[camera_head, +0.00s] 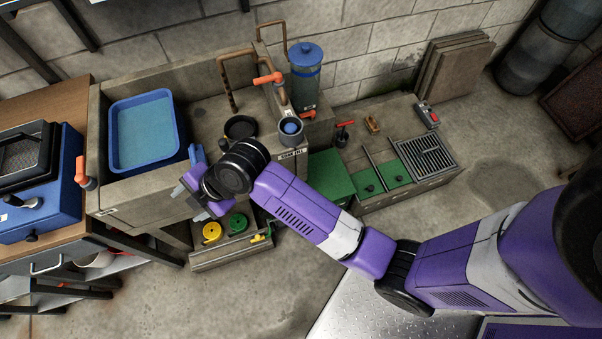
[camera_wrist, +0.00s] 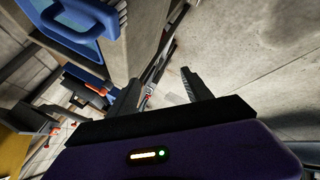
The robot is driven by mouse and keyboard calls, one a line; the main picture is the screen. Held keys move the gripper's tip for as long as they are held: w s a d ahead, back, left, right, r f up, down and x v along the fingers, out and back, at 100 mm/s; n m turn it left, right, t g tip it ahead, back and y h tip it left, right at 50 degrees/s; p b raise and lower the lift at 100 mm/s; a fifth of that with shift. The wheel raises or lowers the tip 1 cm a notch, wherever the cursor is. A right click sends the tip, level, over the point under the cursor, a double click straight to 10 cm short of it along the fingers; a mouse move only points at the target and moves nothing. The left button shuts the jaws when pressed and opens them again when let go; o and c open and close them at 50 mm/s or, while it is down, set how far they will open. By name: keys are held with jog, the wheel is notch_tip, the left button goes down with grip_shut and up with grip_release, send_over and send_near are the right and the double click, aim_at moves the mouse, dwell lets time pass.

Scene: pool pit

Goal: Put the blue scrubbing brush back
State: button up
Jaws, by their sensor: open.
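A small blue object (camera_head: 197,154), probably the blue scrubbing brush, shows at the right rim of the concrete basin, partly hidden by my wrist. In the wrist view a blue body with a loop handle and a ridged edge (camera_wrist: 85,16), likely the same brush, lies at the top left on the concrete. My gripper (camera_head: 186,196) is over the front wall of the basin, just below and left of that blue object. In the wrist view its two fingers (camera_wrist: 160,90) are apart with nothing between them, and the blue body is outside them.
A blue tub (camera_head: 148,130) stands in the basin (camera_head: 150,185). A blue canister (camera_head: 306,75) and black dish (camera_head: 240,127) are behind my wrist. Yellow and green discs (camera_head: 212,231) sit below. A wooden bench (camera_head: 60,100) is left. Open floor lies in front.

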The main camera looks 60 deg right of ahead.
jog(key=s+d+m+t+h, duration=0.35)
jog(key=s+m, duration=0.75)
jog(key=s, duration=0.6)
jog(key=s+d+r+m+t, duration=0.2)
jog(key=s+d+r+m, duration=0.1)
jog(key=s+r, duration=0.4)
jog(key=s+d+r+m+t+h, duration=0.1)
jog(key=s+d+r+m+t, duration=0.1)
jog(key=s+d+r, duration=0.3)
jog(key=s+r+m, duration=0.1)
jog(key=s+r, duration=0.2)
jog(key=shift+s+r+m+t, duration=0.15)
jog(key=shift+s+m+t, duration=0.15)
jog(key=shift+s+t, duration=0.1)
jog(key=shift+d, duration=0.1)
jog(key=shift+c, duration=0.2)
